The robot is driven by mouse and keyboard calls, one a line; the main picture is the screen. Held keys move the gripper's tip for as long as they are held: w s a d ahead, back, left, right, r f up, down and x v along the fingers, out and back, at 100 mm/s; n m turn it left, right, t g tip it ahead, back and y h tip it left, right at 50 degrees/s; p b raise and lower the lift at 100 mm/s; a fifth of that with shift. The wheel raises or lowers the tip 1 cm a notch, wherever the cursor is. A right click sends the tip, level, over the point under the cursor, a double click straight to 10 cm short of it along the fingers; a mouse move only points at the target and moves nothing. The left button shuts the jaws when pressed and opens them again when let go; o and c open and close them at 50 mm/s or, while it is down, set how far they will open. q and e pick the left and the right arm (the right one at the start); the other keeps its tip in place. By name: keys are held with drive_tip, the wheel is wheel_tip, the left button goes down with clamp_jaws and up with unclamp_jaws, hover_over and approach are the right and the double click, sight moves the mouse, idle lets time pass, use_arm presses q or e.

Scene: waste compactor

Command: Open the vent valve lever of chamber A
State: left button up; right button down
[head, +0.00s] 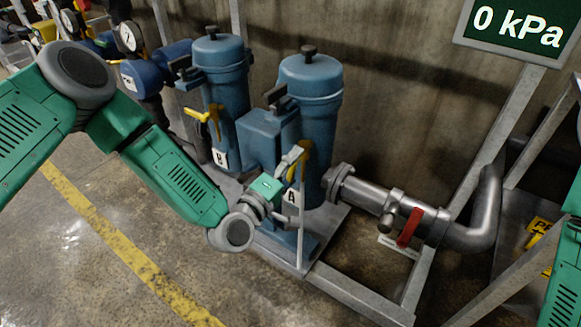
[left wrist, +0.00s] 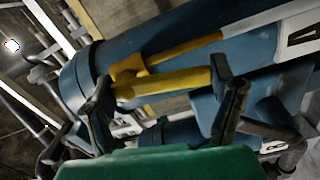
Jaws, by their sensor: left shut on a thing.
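Chamber A is a blue cylinder (head: 312,95) with a dark knob on top and a white plate marked A (head: 291,197). Its yellow vent valve lever (head: 304,158) shows at my left gripper (head: 295,160), which comes in from the left and is shut on it. In the left wrist view the yellow lever (left wrist: 175,82) lies between the two dark fingers of my left gripper (left wrist: 165,95). A second yellow bar (left wrist: 185,47) runs beside it. The fingers partly hide the lever in the head view. My right gripper is out of view.
Chamber B (head: 218,75), also blue, stands to the left with its own yellow lever (head: 207,117). A steel pipe with a red handle (head: 410,227) runs right from chamber A. A green display (head: 515,22) reads 0 kPa. The floor at front left is clear.

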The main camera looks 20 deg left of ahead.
use_arm(q)
drive_tip(key=shift+s+d+f+n, duration=0.1)
drive_tip(key=shift+f+n, duration=0.05)
drive_tip(key=shift+n, duration=0.4)
drive_tip(key=shift+s+d+f+n, duration=0.1)
drive_tip(key=shift+f+n, duration=0.05)
drive_tip(key=shift+n, duration=0.4)
drive_tip(key=o, duration=1.5)
drive_tip(key=shift+o, duration=0.9)
drive_tip(key=shift+a+r, duration=0.1)
drive_tip(key=shift+s, duration=0.25)
drive_tip(key=v, duration=1.1)
drive_tip(key=shift+a, duration=0.15)
drive_tip(key=shift+s, duration=0.15)
